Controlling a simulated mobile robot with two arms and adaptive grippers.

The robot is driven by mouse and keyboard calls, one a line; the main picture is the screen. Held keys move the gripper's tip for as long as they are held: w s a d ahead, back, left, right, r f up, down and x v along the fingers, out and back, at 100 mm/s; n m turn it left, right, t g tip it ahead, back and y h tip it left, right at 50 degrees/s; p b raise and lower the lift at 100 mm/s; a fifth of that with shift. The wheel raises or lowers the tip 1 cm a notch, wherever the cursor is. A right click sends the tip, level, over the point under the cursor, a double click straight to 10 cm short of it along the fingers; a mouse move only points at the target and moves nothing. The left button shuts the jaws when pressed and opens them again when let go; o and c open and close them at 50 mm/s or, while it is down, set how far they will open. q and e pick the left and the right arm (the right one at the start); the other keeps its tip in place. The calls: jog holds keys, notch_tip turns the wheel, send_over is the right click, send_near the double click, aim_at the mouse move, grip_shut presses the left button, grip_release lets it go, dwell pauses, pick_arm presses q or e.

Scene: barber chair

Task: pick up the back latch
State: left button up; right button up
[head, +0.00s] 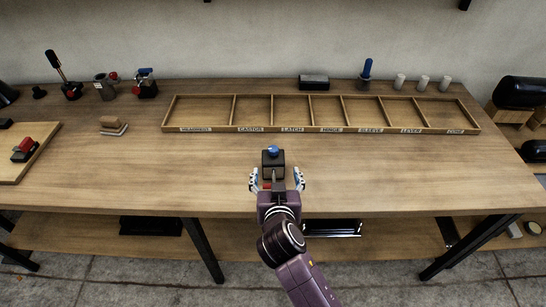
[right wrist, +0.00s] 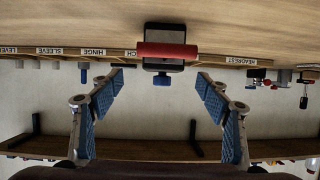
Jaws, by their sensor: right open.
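A dark block with a blue knob and a red bar (head: 273,158) stands on the workbench near its front edge; it looks like the back latch. It also shows in the right wrist view (right wrist: 165,50), with the red bar facing the camera. My right gripper (head: 275,181) is open, its fingers spread left and right at the near side of the latch. In the right wrist view the open fingers (right wrist: 157,82) have empty space between them, and the latch lies just beyond their tips. My left gripper is out of view.
A wooden tray (head: 320,128) with labelled, empty compartments lies behind the latch. A board with a red-handled part (head: 24,147) is at the left. Several small parts stand along the back. A small wooden-topped block (head: 114,124) sits left of the tray. The bench around the latch is clear.

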aim_at(274, 165)
jog(key=shift+x, duration=0.85)
jog(key=shift+w, duration=0.15)
jog(key=shift+w+a+p, duration=0.15)
jog(key=shift+w+p, duration=0.2)
jog(key=shift+p, duration=0.1)
jog(key=p+x, duration=0.1)
jog(key=x, duration=0.2)
jog(key=shift+a+f, duration=0.15)
jog(key=shift+w+f, duration=0.3)
jog(key=shift+w, duration=0.3)
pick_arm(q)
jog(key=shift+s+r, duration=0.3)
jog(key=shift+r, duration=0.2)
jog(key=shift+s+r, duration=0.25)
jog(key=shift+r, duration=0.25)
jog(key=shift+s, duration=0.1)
